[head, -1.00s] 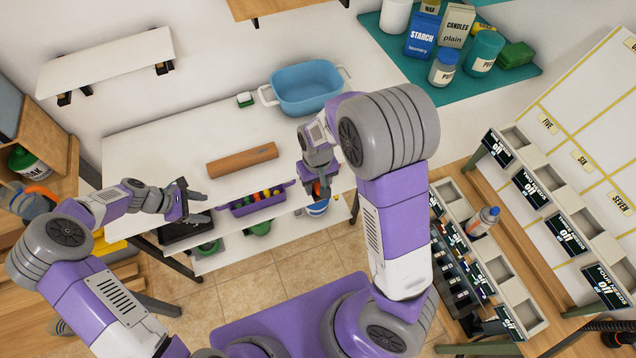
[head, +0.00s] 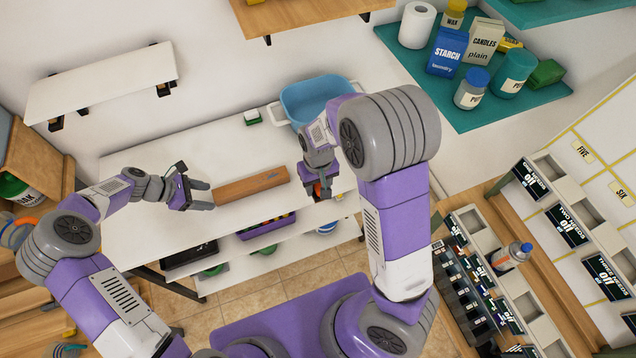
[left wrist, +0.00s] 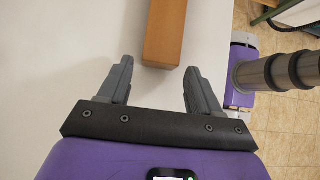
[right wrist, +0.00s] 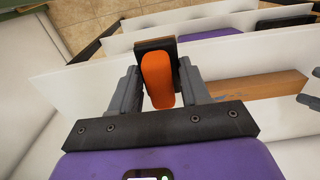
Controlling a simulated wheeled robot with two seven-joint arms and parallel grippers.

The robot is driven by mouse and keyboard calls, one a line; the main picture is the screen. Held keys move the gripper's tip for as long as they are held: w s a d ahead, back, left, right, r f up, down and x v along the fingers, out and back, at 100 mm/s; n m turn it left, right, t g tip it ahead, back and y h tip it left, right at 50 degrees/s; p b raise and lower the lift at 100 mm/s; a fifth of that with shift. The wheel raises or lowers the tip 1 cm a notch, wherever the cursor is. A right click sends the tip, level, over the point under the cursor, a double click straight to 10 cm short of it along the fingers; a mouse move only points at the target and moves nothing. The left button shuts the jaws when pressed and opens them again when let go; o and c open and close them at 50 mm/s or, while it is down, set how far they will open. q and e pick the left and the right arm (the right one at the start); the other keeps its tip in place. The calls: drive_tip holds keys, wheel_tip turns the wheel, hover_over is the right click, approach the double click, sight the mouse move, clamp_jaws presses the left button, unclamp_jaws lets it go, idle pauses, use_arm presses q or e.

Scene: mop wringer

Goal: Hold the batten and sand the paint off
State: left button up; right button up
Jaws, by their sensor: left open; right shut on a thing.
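My left gripper (head: 208,196) is open and empty, just off the batten's left end. My right gripper (head: 322,187) is shut on an orange-handled sanding block with a dark pad, clearest in the right wrist view (right wrist: 158,80). The block is beyond the batten's right end in the head view and looks apart from it.
A blue tub (head: 305,103) and a small green-and-white block (head: 252,117) stand at the back of the bench (head: 200,148). A lower shelf holds a purple bin (head: 266,226). The bench around the batten is otherwise clear.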

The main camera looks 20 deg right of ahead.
use_arm(q)
drive_tip(key=shift+b+x, duration=0.4)
drive_tip(key=shift+x, duration=0.9)
drive_tip(key=c, duration=0.6)
drive_tip(key=c, duration=0.4)
drive_tip(key=shift+c, duration=0.3)
